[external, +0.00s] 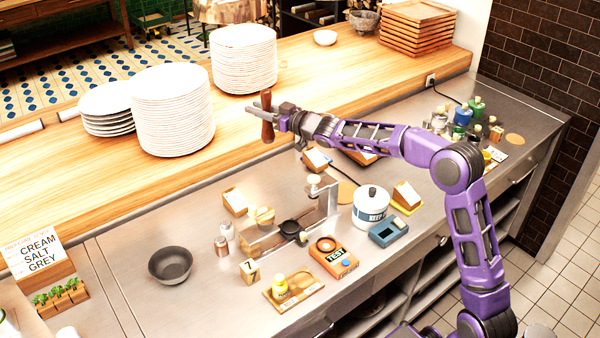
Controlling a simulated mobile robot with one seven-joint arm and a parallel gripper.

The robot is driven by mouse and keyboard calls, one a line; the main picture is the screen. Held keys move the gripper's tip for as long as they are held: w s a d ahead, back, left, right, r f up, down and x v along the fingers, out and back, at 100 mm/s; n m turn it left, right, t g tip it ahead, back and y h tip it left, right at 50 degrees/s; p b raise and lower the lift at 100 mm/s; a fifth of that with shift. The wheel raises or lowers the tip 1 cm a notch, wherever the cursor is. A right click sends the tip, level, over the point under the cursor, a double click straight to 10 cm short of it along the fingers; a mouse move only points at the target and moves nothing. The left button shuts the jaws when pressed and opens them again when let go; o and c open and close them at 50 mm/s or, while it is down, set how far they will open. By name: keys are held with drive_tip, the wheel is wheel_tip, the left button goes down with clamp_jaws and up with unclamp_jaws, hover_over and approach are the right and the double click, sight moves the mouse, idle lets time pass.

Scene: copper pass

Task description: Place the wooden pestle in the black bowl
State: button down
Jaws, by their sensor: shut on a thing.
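The wooden pestle (267,124) is a reddish-brown upright piece held at the end of my arm, above the steel counter near the raised wooden shelf's front edge. My gripper (276,120) is shut on the pestle. The black bowl (171,265) is dark grey and sits on the steel counter at the lower left. It looks empty. The gripper and pestle are up and to the right of the bowl in the picture, well apart from it.
Tall stacks of white plates (172,110) stand on the wooden shelf (330,85). A metal stand (322,200), small shakers (222,246), a white pot (371,206) and an orange tester (333,257) crowd the middle counter. Left of the bowl is a CREAM SALT GREY sign (38,252).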

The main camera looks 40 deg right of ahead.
drive_tip(key=s+a+f+n+g+y+b, duration=0.1)
drive_tip(key=s+a+n+g+y, duration=0.2)
drive_tip(key=a, duration=1.7)
drive_tip(key=s+a+n+g+y, duration=0.15)
drive_tip(key=s+a+y, duration=0.3)
drive_tip(key=a, duration=1.55)
wheel_tip(320, 180, down, 22)
drive_tip(key=b, duration=0.1)
drive_tip(key=shift+s+d+r+h, duration=0.25)
drive_tip(key=shift+s+h, duration=0.05)
drive_tip(key=shift+h, duration=0.15)
drive_tip(key=shift+f+n, duration=0.1)
drive_tip(key=shift+n, duration=0.15)
drive_tip(key=shift+f+b, duration=0.15)
drive_tip(key=shift+b, duration=0.2)
drive_tip(key=c, duration=0.6)
unclamp_jaws()
